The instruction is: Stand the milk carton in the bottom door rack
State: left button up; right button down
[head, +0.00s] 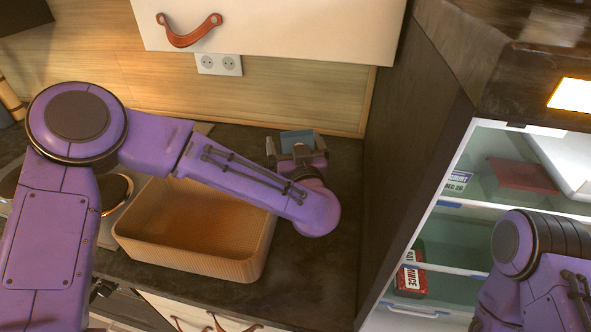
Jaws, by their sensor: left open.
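My left gripper (296,150) is over the back of the dark counter, to the right of the tan bin, and its jaws are open. A small blue-grey block (297,139) shows at the jaws; it may be the milk carton, but the gripper hides most of it. I cannot tell whether the fingers touch it. My right arm comes in at the lower right in front of the fridge, and its gripper is out of view. The bottom door rack cannot be made out.
A ribbed tan bin (190,256) stands empty on the counter (325,262). A dark panel (415,150) separates the counter from the open, lit fridge (452,212). A cabinet with a leather pull (188,36) hangs above.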

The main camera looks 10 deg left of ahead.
pick_arm(q)
jog(key=shift+d, duration=0.1)
jog(key=c, duration=1.8)
grip_shut()
jog(key=shift+r, duration=0.1)
